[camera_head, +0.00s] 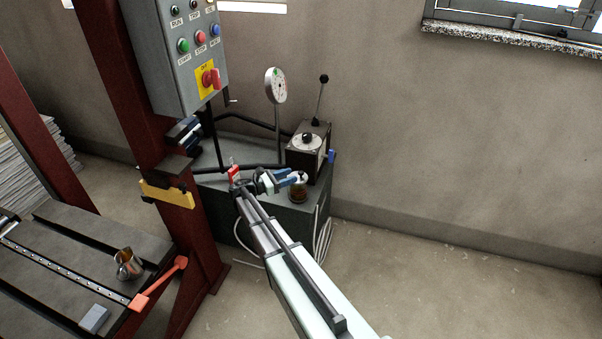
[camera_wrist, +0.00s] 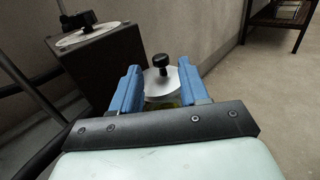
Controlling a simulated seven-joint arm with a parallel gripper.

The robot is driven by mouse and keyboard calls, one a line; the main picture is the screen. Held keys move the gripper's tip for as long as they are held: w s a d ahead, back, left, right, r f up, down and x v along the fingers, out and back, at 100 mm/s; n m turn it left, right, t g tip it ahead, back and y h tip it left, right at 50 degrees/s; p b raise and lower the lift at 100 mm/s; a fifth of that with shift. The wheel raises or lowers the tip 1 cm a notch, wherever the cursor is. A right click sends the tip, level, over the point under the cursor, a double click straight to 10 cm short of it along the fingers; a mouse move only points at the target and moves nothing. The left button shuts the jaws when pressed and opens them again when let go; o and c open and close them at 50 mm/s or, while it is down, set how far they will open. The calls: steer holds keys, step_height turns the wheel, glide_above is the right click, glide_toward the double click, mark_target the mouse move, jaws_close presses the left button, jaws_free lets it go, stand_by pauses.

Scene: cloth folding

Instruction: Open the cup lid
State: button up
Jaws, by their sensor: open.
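A small amber cup (camera_head: 298,194) stands near the front right edge of the dark cabinet top. Its pale round lid (camera_wrist: 158,84) with a black knob (camera_wrist: 160,61) is on top of it. My gripper (camera_head: 294,178) is at the cup's lid, with its blue fingers reaching in from the left. In the wrist view my gripper (camera_wrist: 159,70) is open, with one finger on each side of the lid and knob. I cannot tell whether the fingers touch the lid. Most of the cup body is hidden in the wrist view.
A dark box with a dial and lever (camera_head: 306,154) stands just behind the cup. A round gauge on a stem (camera_head: 276,86) and black pipes are nearby. A metal cup (camera_head: 128,264) sits on the press bed at left. Floor at right is clear.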

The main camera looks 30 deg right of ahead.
mark_target(301, 172)
steer(key=shift+d, duration=3.05)
